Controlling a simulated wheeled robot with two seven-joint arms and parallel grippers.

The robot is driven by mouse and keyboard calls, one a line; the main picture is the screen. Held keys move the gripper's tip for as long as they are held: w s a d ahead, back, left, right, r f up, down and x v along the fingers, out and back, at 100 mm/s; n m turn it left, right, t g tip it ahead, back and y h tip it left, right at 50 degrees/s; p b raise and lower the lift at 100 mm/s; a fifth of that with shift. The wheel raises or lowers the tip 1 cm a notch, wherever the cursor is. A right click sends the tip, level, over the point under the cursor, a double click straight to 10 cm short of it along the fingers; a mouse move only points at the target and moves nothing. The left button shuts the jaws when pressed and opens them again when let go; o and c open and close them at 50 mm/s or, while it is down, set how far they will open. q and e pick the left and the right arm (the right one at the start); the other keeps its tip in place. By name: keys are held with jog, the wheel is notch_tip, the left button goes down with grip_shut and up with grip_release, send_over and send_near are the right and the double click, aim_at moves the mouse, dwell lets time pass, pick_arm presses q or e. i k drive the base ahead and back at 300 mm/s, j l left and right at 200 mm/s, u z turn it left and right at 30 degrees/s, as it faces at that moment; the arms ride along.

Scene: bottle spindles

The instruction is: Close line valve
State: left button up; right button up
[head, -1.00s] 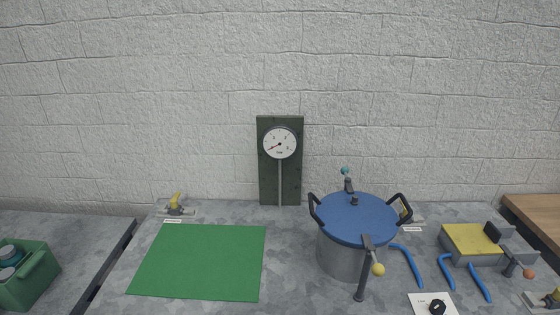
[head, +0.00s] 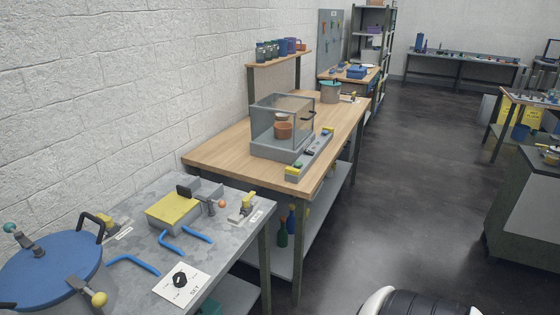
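Two small fittings with yellow handles show in the head view, and I cannot tell from their small labels which is the line valve. One yellow-handled fitting (head: 247,204) is at the right end of the grey metal table, with a white label beside it. The other yellow-handled fitting (head: 105,221) is partly hidden behind the blue-lidded pot (head: 48,268). Neither gripper is in view.
A yellow-topped block (head: 172,209), blue bent tubes (head: 134,263) and a white dial card (head: 181,281) are on the metal table (head: 225,236). A wooden bench (head: 222,151) with a clear box (head: 283,122) stands beyond. Dark floor (head: 390,190) to the right is open.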

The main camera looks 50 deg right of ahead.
aim_at(246, 201)
jog(key=z, duration=1.5)
